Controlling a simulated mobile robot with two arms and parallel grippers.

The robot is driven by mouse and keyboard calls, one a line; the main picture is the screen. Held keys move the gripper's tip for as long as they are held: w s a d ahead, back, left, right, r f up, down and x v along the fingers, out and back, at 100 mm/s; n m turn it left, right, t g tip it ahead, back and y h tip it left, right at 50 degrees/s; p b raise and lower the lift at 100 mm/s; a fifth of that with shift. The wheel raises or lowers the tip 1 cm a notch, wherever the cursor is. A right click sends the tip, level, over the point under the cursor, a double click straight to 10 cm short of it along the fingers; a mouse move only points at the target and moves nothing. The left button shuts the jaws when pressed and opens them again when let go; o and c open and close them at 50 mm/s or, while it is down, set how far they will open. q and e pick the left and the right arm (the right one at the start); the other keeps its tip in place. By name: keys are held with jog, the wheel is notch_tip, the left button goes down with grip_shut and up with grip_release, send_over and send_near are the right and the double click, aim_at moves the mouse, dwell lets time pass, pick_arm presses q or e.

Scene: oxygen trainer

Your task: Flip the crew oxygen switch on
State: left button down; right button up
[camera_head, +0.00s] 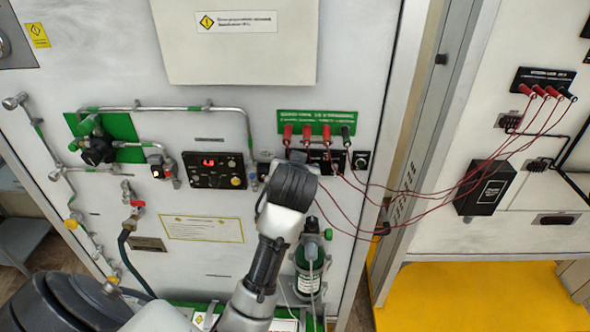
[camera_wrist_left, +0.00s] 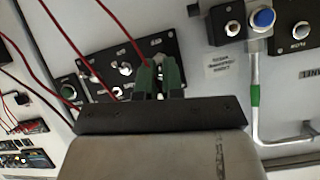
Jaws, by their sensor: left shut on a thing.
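My left gripper (camera_head: 291,180) reaches up to the trainer's front, in front of a small black switch panel (camera_head: 326,161) below the green jack plate. Its fingertips are hidden there by my own wrist. In the left wrist view, the two green fingers of this gripper (camera_wrist_left: 160,72) are close together at the black switch panel (camera_wrist_left: 128,52), which carries several silver toggle switches. They are shut on a toggle switch (camera_wrist_left: 159,70), mostly hidden between them. The lettering is too small to tell the switch's name or position. My right gripper is not in view.
Red and black leads (camera_head: 385,190) hang from the green jack plate (camera_head: 316,122) to the right cabinet, near my gripper. A green bottle (camera_head: 309,272) stands below. A control box (camera_head: 214,170) with red display sits left. In the left wrist view, a blue knob (camera_wrist_left: 263,18) is right.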

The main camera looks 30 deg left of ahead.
pick_arm(q)
jog(key=c, duration=1.3)
grip_release()
jog(key=shift+o, duration=0.2)
jog(key=b+v, duration=0.2)
jog(key=v, duration=0.8)
jog(key=shift+s+d+b, duration=0.2)
jog(key=shift+b, duration=0.1)
jog(key=shift+r, duration=0.15)
